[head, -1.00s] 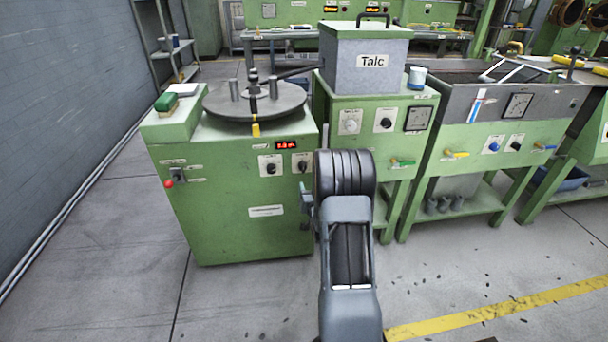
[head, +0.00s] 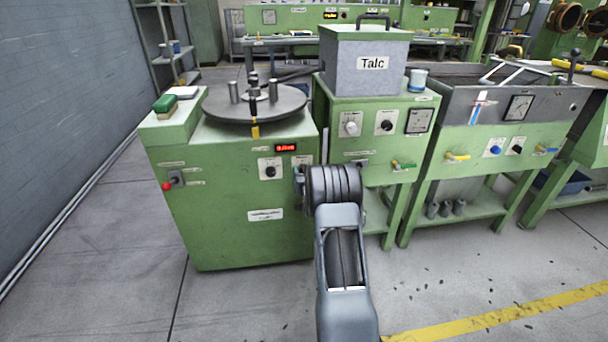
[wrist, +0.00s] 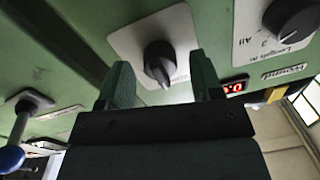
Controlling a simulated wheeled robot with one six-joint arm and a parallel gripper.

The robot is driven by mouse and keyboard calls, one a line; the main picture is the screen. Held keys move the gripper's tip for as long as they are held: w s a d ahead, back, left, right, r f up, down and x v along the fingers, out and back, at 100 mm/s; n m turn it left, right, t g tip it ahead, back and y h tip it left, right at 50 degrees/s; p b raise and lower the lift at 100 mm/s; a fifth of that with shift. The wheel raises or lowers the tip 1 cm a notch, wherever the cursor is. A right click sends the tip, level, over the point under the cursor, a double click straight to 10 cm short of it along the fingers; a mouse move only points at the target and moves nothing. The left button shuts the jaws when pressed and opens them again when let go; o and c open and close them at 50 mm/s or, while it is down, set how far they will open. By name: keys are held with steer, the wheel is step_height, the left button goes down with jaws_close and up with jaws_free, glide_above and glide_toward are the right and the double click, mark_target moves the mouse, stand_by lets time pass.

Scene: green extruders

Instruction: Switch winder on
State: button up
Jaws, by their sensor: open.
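The winder (head: 225,225) is the green cabinet at the left, with a dark round turntable (head: 285,108) on top. Its front has a lit red display (head: 286,148), a left knob (head: 271,172) and a right knob mostly hidden behind my gripper (head: 300,180). The wrist view appears upside down. There, a black knob (wrist: 158,62) on a pale plate lies between the tips of my open gripper (wrist: 160,85). I cannot tell whether the fingers touch it. The other knob (wrist: 290,18) is at upper right, the display (wrist: 235,87) below it.
A talc box (head: 365,60) stands on the green machine (head: 345,110) just right of the winder. A lever with a blue ball (wrist: 10,158) juts out at the left of the wrist view. A red button (head: 166,186) is on the winder's left.

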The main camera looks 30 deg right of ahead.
steer(key=shift+c, duration=0.4)
steer(key=c, duration=0.9)
steer(key=shift+o, duration=0.2)
steer(key=shift+m, duration=0.3)
steer(key=m+b, duration=0.6)
steer(key=m, duration=0.5)
steer(key=shift+h, duration=0.3)
steer(key=shift+m+b, duration=0.3)
steer(key=shift+m, duration=0.2)
